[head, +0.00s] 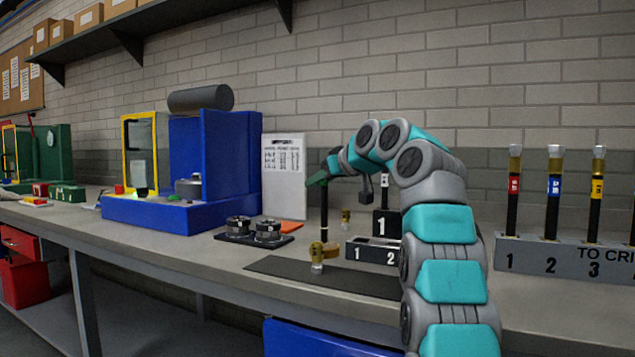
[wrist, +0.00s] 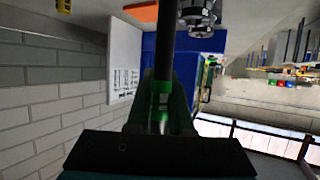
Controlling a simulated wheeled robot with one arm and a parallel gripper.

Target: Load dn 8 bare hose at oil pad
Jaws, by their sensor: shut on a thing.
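My gripper (head: 318,180) is over the middle of the bench, its green fingers closed around a thin black hose (head: 324,212). The hose hangs upright below the fingers, with a pale band near its lower end. In the wrist view the hose (wrist: 164,55) runs between my green fingers (wrist: 165,100). A brass fitting (head: 319,251) with a clear lower part stands near the hose's lower end; I cannot tell whether they touch. An orange pad (head: 280,226) lies at the left, behind a black tray; no label shows which thing is the oil pad.
The black tray (head: 229,239) holds round metal tooling. A blue machine (head: 210,150) stands left. A block marked 1 and 2 (head: 367,252) and a dark mat (head: 290,275) lie nearby. A rack (head: 576,262) of labelled hoses stands right. The brick wall is behind.

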